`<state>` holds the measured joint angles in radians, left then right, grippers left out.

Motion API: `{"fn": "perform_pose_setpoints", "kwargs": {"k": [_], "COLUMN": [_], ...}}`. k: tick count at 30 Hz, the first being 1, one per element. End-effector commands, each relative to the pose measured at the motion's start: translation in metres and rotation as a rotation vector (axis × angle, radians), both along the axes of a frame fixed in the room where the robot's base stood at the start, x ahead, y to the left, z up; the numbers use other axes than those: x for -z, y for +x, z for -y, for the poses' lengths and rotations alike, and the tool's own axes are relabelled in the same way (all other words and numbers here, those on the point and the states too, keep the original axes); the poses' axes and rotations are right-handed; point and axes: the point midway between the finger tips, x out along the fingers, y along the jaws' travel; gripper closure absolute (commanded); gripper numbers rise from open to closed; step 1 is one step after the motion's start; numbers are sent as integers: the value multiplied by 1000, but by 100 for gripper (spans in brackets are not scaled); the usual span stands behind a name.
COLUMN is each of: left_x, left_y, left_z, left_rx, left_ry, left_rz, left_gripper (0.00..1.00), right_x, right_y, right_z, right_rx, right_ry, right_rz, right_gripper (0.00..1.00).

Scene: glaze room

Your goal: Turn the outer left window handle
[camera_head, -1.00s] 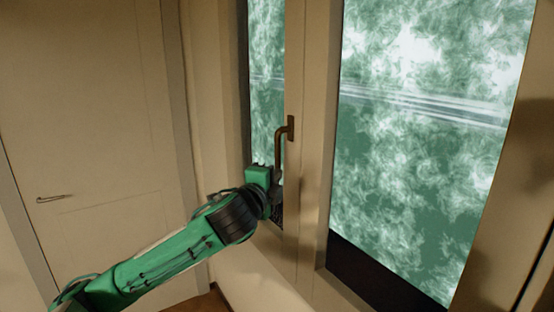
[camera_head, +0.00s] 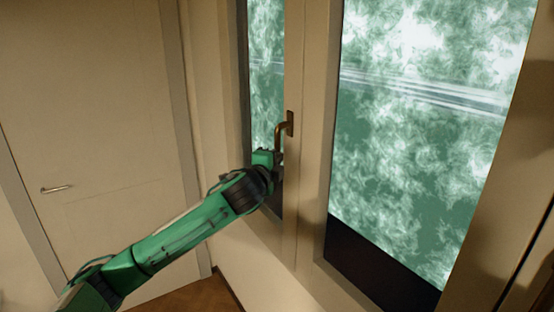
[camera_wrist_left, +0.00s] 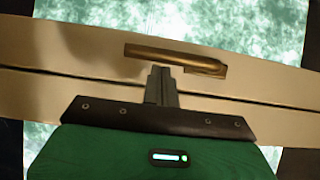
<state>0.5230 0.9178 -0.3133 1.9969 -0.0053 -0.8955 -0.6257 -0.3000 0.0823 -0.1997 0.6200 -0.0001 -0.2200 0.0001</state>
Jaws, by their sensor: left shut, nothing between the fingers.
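The window handle (camera_head: 279,136) is a bronze lever on the upright frame between two panes. It bends out from its mounting plate and hangs downward, its lower end partly hidden by my left gripper. In the left wrist view the handle (camera_wrist_left: 172,58) lies across the picture, just beyond the fingertips. My left gripper (camera_head: 279,172) is at the lower end of the lever. Its fingers (camera_wrist_left: 161,72) are shut with nothing between them, close to the lever; whether they touch it I cannot tell. My right gripper is not in view.
A narrow pane (camera_head: 266,75) is left of the frame and a wide pane (camera_head: 420,130) right of it. A closed door (camera_head: 100,110) with a metal handle (camera_head: 56,189) stands at the left. Bare floor (camera_head: 195,298) shows below.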

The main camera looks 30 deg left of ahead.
Motion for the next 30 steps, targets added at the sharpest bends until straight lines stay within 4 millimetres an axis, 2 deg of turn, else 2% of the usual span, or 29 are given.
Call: {"fn": "perform_pose_setpoints", "kwargs": {"k": [20,26,30], "left_x": [5,8,12], "left_y": [3,6,9], "left_z": [-8,-15,-23], "left_rx": [-2,-3,-4], "left_ry": [99,170,260], "left_rz": [41,71,107], "left_gripper": [100,100,100], "right_x": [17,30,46], "right_y": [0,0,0], "right_z": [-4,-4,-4], "right_rx": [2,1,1], "right_ry": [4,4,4], "right_rz": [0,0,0], "right_gripper": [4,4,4]}}
